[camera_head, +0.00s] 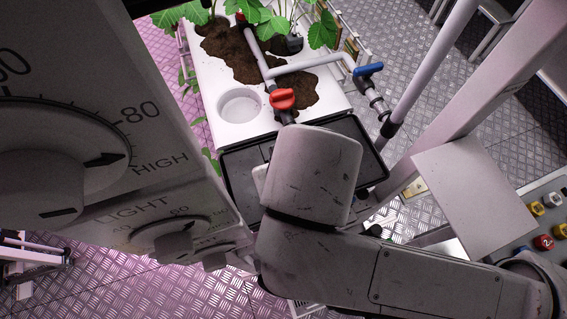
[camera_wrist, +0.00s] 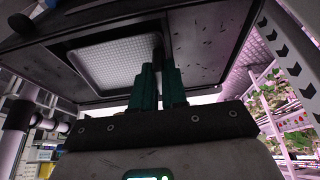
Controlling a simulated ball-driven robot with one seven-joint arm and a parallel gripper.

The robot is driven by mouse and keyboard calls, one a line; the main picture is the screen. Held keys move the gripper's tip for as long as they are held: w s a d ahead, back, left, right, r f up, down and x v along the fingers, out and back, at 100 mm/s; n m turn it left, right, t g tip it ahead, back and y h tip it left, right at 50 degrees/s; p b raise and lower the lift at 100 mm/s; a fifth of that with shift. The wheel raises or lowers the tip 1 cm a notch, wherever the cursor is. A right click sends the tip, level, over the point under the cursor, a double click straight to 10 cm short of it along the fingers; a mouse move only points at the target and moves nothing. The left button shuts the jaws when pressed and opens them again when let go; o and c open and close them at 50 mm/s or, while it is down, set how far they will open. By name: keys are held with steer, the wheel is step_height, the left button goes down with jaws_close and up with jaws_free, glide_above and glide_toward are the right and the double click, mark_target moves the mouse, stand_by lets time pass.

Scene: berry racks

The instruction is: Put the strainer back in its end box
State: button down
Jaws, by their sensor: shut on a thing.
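My gripper (camera_wrist: 160,70) shows in the wrist view with two dark green fingers close together, shut on a thin dark upright part. That part appears to belong to the strainer, whose pale rectangular mesh (camera_wrist: 112,62) shows just left of the fingertips. The mesh lies within the outline of the dark end box (camera_wrist: 208,52); whether it is seated there or held apart I cannot tell. In the head view the dark end box (camera_head: 238,168) sits at the near end of the white planter. My arm covers its middle, and the gripper and strainer are hidden there.
The white planter (camera_head: 212,72) holds soil and leafy plants. A pipe with a red valve (camera_head: 282,99) and a blue valve (camera_head: 369,69) runs over it. A large dial panel (camera_head: 80,110) stands close on the left. A button panel (camera_head: 543,225) is at right.

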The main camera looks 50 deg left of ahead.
steer(key=c, duration=1.2)
jaws_free()
steer(key=shift+f, duration=0.3)
steer(key=shift+o, duration=0.2)
steer(key=shift+r, duration=0.1)
steer(key=shift+r, duration=0.1)
steer(key=shift+r, duration=0.25)
steer(key=p+v, duration=0.3)
steer(key=v, duration=0.8)
steer(key=shift+r+p, duration=0.25)
steer(key=shift+p, duration=0.15)
steer(key=shift+d, duration=0.15)
